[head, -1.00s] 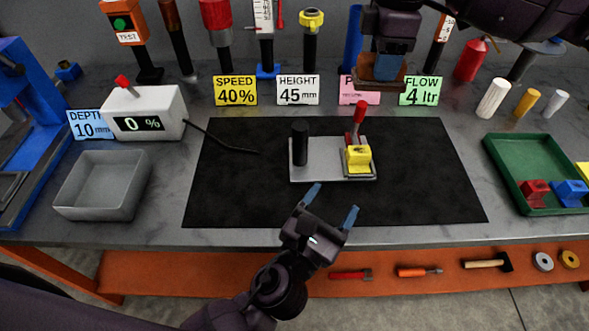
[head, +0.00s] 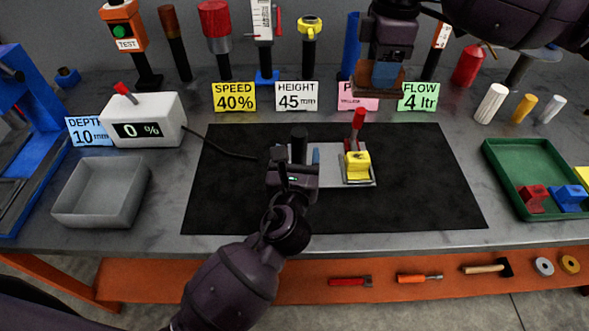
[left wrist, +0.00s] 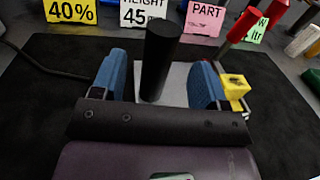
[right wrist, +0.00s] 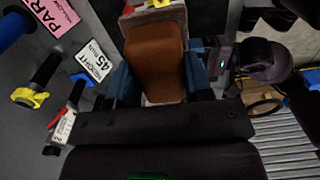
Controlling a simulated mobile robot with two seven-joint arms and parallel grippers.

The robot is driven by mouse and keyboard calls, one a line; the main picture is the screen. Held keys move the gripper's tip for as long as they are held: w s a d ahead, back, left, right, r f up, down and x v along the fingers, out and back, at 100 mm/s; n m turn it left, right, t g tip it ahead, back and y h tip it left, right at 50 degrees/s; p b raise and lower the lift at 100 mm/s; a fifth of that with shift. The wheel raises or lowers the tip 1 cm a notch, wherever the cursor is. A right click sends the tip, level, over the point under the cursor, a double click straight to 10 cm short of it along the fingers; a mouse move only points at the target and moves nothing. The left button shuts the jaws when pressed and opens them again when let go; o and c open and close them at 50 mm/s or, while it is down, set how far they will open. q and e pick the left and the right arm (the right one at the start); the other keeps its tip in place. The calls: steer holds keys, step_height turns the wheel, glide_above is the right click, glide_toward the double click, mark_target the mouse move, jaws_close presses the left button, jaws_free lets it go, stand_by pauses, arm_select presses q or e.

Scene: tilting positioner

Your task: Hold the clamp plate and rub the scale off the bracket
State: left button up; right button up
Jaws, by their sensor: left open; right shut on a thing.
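The light grey clamp plate (head: 329,165) lies on the black mat, with an upright black post (head: 299,138) on its left part. On its right part, a red-handled clamp (head: 357,130) stands at the yellow bracket (head: 357,167). The bracket also shows in the left wrist view (left wrist: 235,87), with a small dark mark. My left gripper (head: 294,157) is open, its blue fingers on either side of the post (left wrist: 160,60), with gaps visible. My right gripper (right wrist: 157,82) is shut on a brown block (right wrist: 155,58), held above the back of the table, clear of the bracket.
A grey bin (head: 101,194) and a white meter reading 0 % (head: 143,125) stand at left. A green tray (head: 532,165) with red and blue pieces is at right. Label cards and upright tools line the back. The mat's (head: 430,190) right side is clear.

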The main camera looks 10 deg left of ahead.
mark_target(300, 135)
arm_select(q)
steer(key=w, duration=0.6)
steer(key=shift+w+a, duration=0.15)
steer(key=shift+w, duration=0.1)
jaws_close()
